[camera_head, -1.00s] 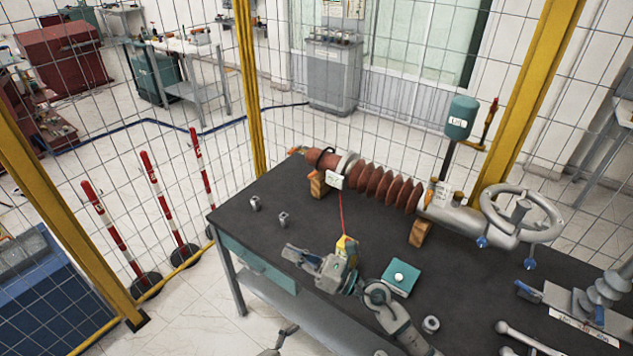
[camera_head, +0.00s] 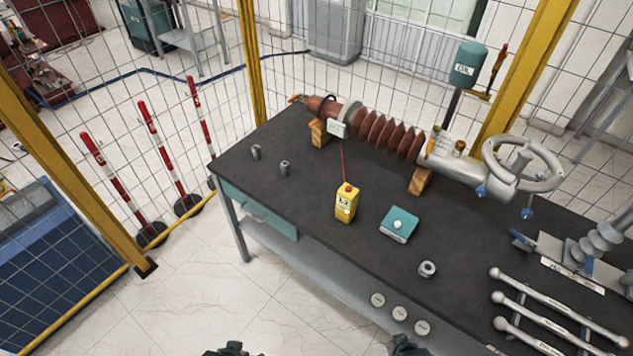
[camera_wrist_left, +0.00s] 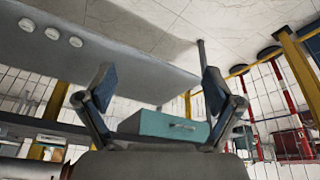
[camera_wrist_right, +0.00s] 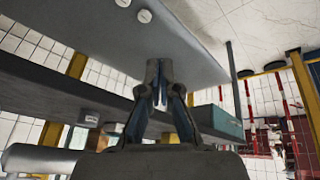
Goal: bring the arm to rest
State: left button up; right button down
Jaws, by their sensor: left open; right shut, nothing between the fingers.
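My left gripper (camera_wrist_left: 157,80) shows in the left wrist view with its two fingers spread apart and nothing between them. My right gripper (camera_wrist_right: 160,78) shows in the right wrist view with its fingers together and empty. Both wrist views look at the underside and front of the workbench with its teal drawer (camera_wrist_left: 165,126), upside down; the drawer also shows in the right wrist view (camera_wrist_right: 218,121).
The dark workbench (camera_head: 300,215) carries a brown ribbed bushing (camera_head: 385,137), a yellow instrument (camera_head: 347,203), a teal box (camera_head: 399,224), small metal parts (camera_head: 285,168) and several silver rods (camera_head: 545,300). Yellow-posted mesh fencing (camera_head: 250,80) and red-white posts (camera_head: 165,148) stand beyond the bench.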

pick_arm(q)
jog(key=s+f+g, duration=0.1)
jog(key=s+f, duration=0.1)
jog(key=f, duration=1.2)
jog(key=s+f+g, duration=0.1)
jog(key=s+f, duration=0.1)
jog(key=f, duration=1.2)
pick_arm(e)
jog(key=s+f+g, duration=0.1)
jog(key=s+f, duration=0.2)
jog(key=f, duration=1.2)
jog(key=s+f+g, duration=0.2)
jog(key=s+f, duration=0.2)
jog(key=f, duration=1)
pick_arm(q)
jog(key=s+a+f+m, duration=0.1)
jog(key=s+a+f, duration=0.2)
jog(key=s+f, duration=1.1)
jog(key=shift+s+a+g+y, duration=0.2)
jog(key=shift+s+g+y, duration=0.15)
jog(key=shift+s, duration=0.95)
pick_arm(e)
jog(key=s+d+f, duration=0.1)
jog(key=s+f, duration=0.6)
jog(key=s, duration=0.1)
jog(key=s+d+f, duration=0.2)
jog(key=s+f, duration=0.5)
jog(key=s, duration=0.1)
jog(key=shift+d+g, duration=0.3)
jog(key=shift+g, duration=0.1)
